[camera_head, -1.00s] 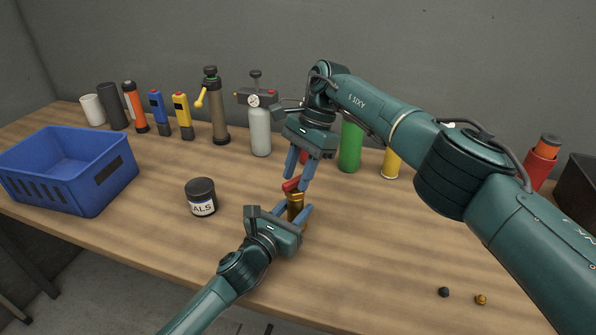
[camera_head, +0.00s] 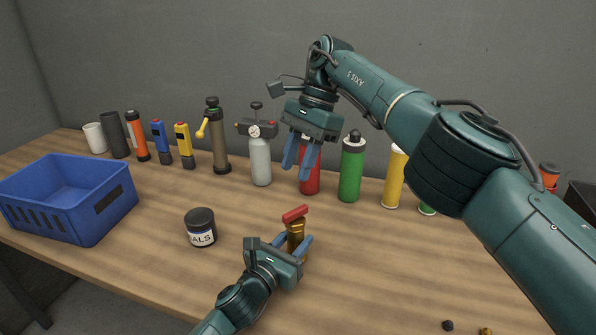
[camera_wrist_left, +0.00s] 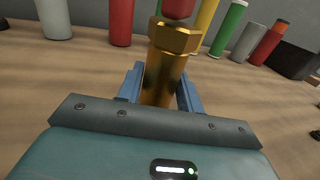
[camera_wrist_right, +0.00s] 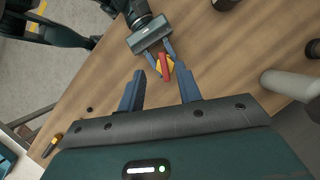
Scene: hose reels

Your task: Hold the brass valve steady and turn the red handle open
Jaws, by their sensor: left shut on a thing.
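The brass valve (camera_head: 296,232) stands upright near the front of the bench, with a red bar handle (camera_head: 295,213) on top. My left gripper (camera_head: 292,249) is shut on the valve's body; its blue fingers lie on both sides of the brass (camera_wrist_left: 160,82) in the left wrist view. My right gripper (camera_head: 299,172) is above and behind the valve, open and empty, clear of the handle. In the right wrist view its fingers (camera_wrist_right: 158,90) are apart, and the red handle (camera_wrist_right: 164,67) shows beyond them over the brass valve, between the left gripper's fingers.
A blue crate (camera_head: 70,195) and a dark jar (camera_head: 201,228) stand to the left. A row of bottles, including a grey gauge bottle (camera_head: 260,162), red extinguisher (camera_head: 310,180) and green bottle (camera_head: 350,175), lines the back. Small knobs (camera_head: 447,325) lie at front right.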

